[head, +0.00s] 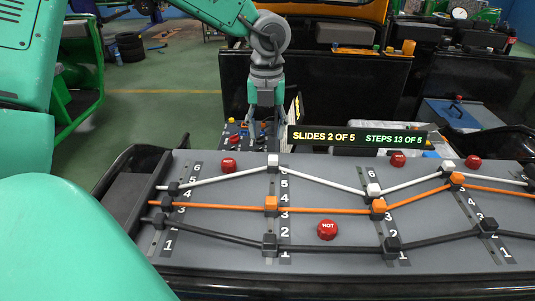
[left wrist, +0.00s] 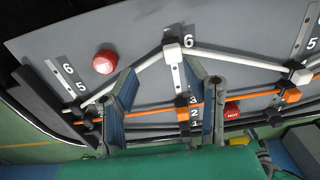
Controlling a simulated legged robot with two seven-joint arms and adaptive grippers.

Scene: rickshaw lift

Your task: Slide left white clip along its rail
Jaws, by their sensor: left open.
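The left white clip (head: 273,160) sits near mark 6 at the far end of its rail, with the white cable bent up to a peak there. It also shows in the left wrist view (left wrist: 171,47), just past the fingertips. My left gripper (head: 263,146) points down close behind and above this clip. In the left wrist view its two fingers (left wrist: 161,68) stand wide apart, with nothing held; whether either touches the cable I cannot tell. Two more white clips, the middle one (head: 374,190) and the right one (head: 448,165), hold the same cable. My right gripper is not in view.
Orange clips (head: 271,203) and black clips (head: 269,242) carry their own cables across the grey board (head: 210,260). Several red HOT knobs stand on it, one left of the clip (head: 228,165) and one at front centre (head: 327,229). A sign (head: 362,137) reads slides 2 of 5.

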